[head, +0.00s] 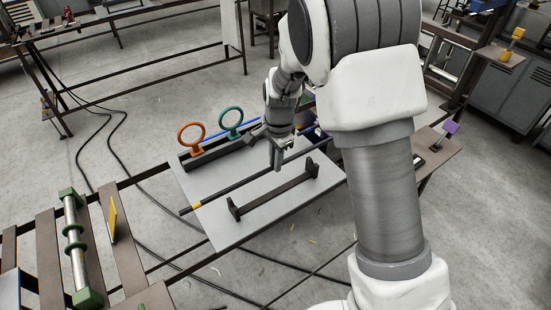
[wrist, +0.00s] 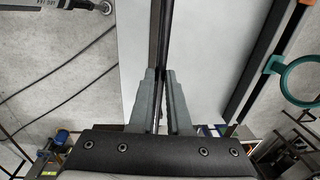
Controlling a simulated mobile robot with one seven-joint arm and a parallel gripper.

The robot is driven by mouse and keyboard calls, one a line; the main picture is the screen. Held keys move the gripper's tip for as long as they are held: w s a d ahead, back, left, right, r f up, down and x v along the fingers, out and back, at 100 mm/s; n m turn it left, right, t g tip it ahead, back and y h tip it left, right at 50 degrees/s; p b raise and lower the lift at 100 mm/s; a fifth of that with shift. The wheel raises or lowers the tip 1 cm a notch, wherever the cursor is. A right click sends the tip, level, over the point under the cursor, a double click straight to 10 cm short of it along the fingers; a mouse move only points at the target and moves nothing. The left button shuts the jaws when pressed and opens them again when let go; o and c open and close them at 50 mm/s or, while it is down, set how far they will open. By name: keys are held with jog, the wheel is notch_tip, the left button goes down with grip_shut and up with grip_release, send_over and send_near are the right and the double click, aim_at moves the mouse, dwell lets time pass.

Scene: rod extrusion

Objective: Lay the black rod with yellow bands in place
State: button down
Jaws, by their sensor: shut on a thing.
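The black rod (head: 235,187) with yellow bands stretches diagonally across the light grey board in the head view. A yellow band (head: 196,205) shows near its left end, which reaches past the board's edge. My gripper (head: 278,163) is shut on the rod near its middle, with the fingers pointing down. In the wrist view the fingers (wrist: 163,76) close around a dark, thin length of rod. A black holder with two upright ends (head: 272,194) stands on the board in front of the rod. I cannot tell how high the rod is above the board.
Behind the rod is a black rail (head: 215,152) with an orange ring (head: 190,137) and a teal ring (head: 231,121). A blue rod (head: 240,125) lies behind them. At the left, a metal roller with green ends (head: 75,240) and a yellow plate (head: 112,220) stand on brown beams.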

jog(key=shift+f+b, duration=1.95)
jog(key=shift+f, duration=1.2)
jog(key=c, duration=0.8)
grip_release()
jog(key=shift+r, duration=0.15)
jog(key=r, duration=0.5)
jog(key=s+r, duration=0.1)
jog(key=r, duration=0.5)
jog(key=d+r, duration=0.1)
jog(key=r, duration=0.5)
jog(key=shift+s, duration=0.2)
